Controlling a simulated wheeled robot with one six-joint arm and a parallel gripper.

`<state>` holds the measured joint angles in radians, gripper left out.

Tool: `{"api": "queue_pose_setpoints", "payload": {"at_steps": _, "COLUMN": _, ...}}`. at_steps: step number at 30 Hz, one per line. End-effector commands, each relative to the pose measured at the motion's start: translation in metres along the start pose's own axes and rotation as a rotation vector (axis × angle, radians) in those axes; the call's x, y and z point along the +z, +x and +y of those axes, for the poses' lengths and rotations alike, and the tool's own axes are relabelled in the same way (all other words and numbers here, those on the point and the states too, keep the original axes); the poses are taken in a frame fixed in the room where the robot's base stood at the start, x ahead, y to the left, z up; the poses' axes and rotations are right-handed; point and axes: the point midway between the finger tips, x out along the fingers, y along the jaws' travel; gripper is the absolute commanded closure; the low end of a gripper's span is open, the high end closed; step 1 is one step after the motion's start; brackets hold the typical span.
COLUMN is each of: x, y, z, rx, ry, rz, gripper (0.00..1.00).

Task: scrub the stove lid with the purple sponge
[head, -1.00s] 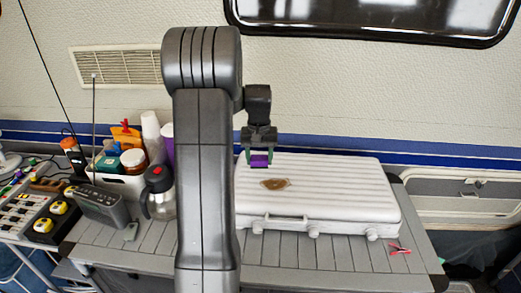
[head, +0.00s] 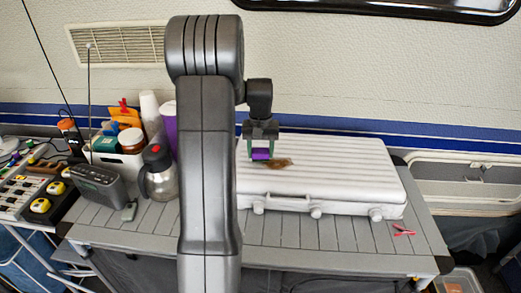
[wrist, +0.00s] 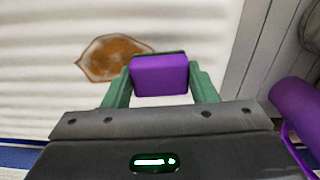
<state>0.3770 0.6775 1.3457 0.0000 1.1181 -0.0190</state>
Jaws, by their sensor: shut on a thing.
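The stove lid (head: 340,180) is a white ribbed case top on the grey slatted table. A brown stain (head: 279,163) lies on its left part and shows in the wrist view (wrist: 112,58) just left of the sponge. My gripper (head: 261,145) has green fingers and is shut on the purple sponge (head: 261,154). In the wrist view the sponge (wrist: 160,76) sits between both fingertips. The sponge is over the lid at the left edge of the stain; I cannot tell whether it touches the lid.
A black and steel flask (head: 158,175), a radio (head: 97,187) and a white bin (head: 118,166) of goods stand left of my arm. A purple cylinder (wrist: 296,108) is at the wrist view's right. A red clip (head: 403,231) lies on the table's right front.

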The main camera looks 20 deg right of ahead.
Motion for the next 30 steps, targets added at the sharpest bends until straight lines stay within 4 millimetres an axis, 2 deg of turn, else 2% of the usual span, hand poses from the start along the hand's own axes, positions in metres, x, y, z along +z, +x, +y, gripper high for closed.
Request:
{"api": "queue_pose_setpoints", "payload": {"at_steps": 14, "x": 0.0, "y": 0.001, "z": 0.0, "rx": 0.0, "ry": 0.0, "rz": 0.0, "gripper": 0.66}}
{"api": "queue_pose_setpoints", "payload": {"at_steps": 30, "x": 0.0, "y": 0.012, "z": 0.0, "rx": 0.0, "ry": 0.0, "rz": 0.0, "gripper": 0.66}}
